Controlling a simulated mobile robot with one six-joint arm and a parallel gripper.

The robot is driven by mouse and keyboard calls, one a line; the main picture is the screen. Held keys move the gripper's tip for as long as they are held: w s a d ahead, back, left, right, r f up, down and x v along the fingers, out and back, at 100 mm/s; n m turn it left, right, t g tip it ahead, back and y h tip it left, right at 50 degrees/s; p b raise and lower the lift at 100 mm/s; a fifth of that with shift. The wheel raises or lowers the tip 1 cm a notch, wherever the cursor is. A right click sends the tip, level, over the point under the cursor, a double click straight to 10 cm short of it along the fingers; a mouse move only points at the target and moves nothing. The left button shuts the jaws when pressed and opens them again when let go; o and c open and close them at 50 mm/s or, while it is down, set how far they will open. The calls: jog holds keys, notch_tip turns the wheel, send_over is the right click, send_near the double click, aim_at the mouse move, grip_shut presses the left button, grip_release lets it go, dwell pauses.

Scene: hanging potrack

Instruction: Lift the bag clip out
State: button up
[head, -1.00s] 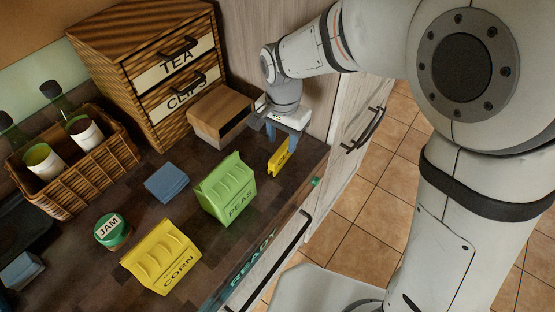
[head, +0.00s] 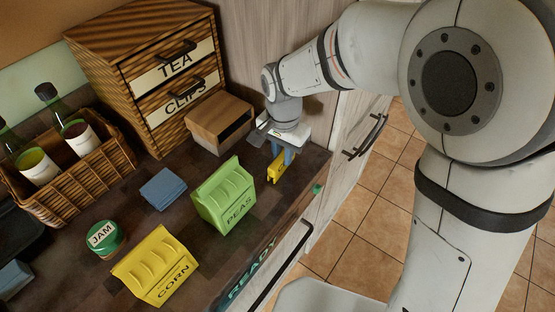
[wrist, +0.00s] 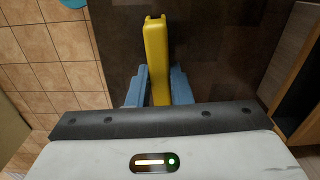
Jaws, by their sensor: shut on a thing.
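The CLIPS drawer (head: 183,104) is shut.
A wooden box with an open front (head: 219,122) stands left of my gripper. A yellow corn bag (head: 157,262), jam jar (head: 104,238), blue folded cloth (head: 163,188) and bottle basket (head: 75,180) are further left. The counter's edge (head: 322,170) is close on the right.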

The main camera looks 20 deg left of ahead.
grip_shut()
jog(key=shift+s+r+p, duration=0.15)
jog(key=shift+r+p, duration=0.3)
jog(key=shift+r, duration=0.15)
jog(key=shift+r, duration=0.25)
jog(key=shift+r+p, duration=1.35)
jog(key=shift+r, duration=0.3)
